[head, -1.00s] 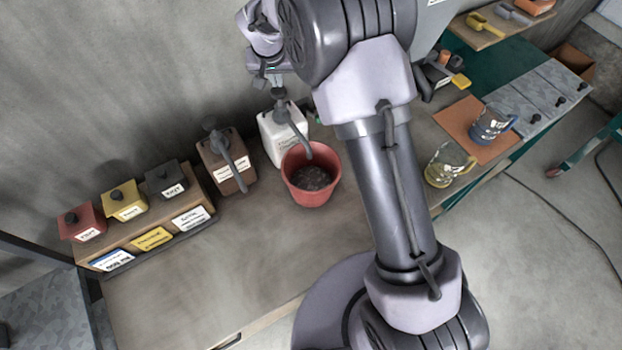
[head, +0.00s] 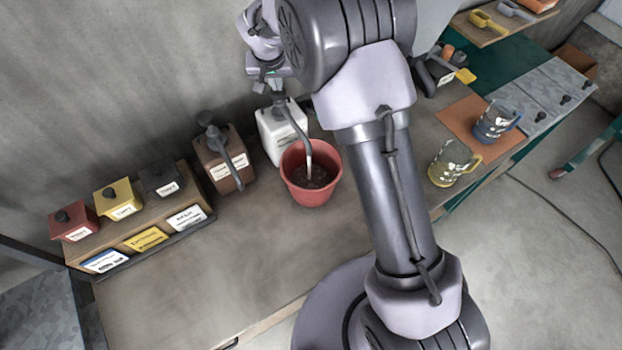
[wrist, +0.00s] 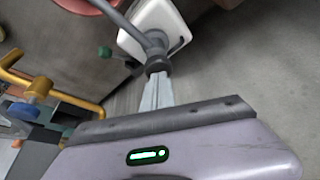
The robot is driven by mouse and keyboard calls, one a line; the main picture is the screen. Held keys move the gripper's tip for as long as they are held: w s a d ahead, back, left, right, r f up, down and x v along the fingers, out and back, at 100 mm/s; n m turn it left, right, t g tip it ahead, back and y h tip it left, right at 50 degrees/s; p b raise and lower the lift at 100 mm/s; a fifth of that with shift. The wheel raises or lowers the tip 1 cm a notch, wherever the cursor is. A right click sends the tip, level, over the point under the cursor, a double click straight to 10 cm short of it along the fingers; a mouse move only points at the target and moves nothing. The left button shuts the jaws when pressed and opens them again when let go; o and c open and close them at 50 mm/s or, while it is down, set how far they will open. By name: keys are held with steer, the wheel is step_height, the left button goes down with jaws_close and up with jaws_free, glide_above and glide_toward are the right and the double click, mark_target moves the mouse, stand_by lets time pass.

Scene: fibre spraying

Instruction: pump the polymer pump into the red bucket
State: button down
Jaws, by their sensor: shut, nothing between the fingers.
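The white pump bottle (head: 276,137) stands at the back of the bench against the wall; its label is too small to read. Its grey spout (head: 300,132) reaches over the red bucket (head: 292,181), and a pale strand like liquid runs from the spout tip into it. The bucket stands upright just in front of the bottle, with dark, speckled contents. My gripper (head: 277,90) is shut and empty, pointing down on the bottle's pump head. In the wrist view, the shut fingertips (wrist: 156,80) meet the dark pump head (wrist: 157,63); the white bottle (wrist: 157,18) shows beyond.
A brown pump bottle (head: 219,172) stands close left of the white one. Red, yellow and black lidded containers sit on a wooden rack (head: 150,215) farther left. A glass jug (head: 446,168) and a blue-banded jug (head: 492,125) stand right. The front-left bench is clear.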

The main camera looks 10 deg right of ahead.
steer(key=shift+f, duration=0.45)
steer(key=shift+r, duration=0.15)
steer(key=shift+r+p, duration=0.9)
steer(key=shift+r, duration=1.15)
step_height(320, 180, up, 6)
steer(key=p, duration=0.3)
